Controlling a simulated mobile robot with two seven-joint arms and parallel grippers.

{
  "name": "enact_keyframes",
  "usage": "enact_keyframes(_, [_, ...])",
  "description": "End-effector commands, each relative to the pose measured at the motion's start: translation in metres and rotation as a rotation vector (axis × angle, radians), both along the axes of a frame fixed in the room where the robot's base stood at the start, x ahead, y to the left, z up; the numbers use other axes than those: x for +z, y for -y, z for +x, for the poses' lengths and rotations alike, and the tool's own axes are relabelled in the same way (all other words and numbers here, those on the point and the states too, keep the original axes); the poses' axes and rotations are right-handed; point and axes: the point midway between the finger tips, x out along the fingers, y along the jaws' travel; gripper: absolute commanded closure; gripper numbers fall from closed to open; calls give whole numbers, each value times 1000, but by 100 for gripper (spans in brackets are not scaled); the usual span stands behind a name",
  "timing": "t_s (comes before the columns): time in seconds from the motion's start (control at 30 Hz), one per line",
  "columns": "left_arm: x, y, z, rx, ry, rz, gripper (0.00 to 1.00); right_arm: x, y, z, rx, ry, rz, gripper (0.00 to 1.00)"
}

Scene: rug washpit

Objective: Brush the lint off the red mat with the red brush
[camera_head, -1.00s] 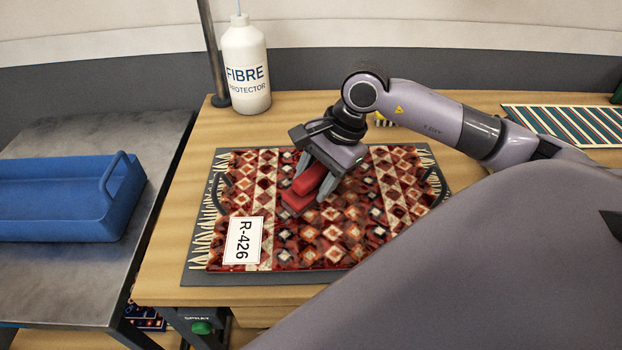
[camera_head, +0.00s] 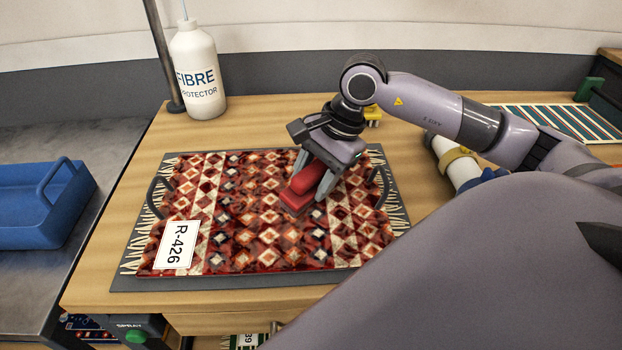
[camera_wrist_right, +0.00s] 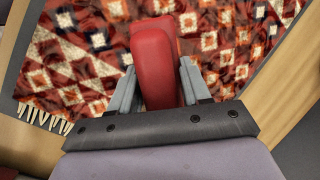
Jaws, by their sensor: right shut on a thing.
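The red patterned mat (camera_head: 240,235) lies flat on a dark grey board on the wooden table, with a white tag R-426 (camera_head: 175,244) at its front left corner. My right gripper (camera_head: 312,188) is shut on the red brush (camera_head: 303,185), over the right middle part of the mat. The brush also shows between the fingers in the right wrist view (camera_wrist_right: 155,60). Its underside is hidden, so I cannot tell if it touches the mat. I cannot make out any lint. My left gripper does not show.
A white fibre protector bottle (camera_head: 198,75) stands at the back left beside a metal post (camera_head: 160,50). A blue tray (camera_head: 40,215) sits on the grey side table at left. A striped mat (camera_head: 560,122) lies at the back right. A white roll (camera_head: 458,165) lies right of the mat.

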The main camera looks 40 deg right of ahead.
Motion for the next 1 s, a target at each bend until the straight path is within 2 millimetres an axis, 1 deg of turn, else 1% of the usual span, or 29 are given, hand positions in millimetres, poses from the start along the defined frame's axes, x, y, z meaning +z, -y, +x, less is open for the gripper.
enact_keyframes(0.07, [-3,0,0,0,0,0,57,-1,2,-1,0,-1,-2,86])
enact_keyframes(0.1, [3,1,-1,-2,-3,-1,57,7,2,-1,-1,0,-2,86])
enact_keyframes(0.17, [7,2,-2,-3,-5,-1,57,25,4,-1,-3,5,-3,86])
enact_keyframes(0.6, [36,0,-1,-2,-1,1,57,72,10,-4,-15,2,-1,86])
enact_keyframes(0.77, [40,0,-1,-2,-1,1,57,81,12,-5,-18,1,-2,86])
enact_keyframes(1.0, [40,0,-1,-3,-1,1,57,81,12,-6,-18,0,0,86])
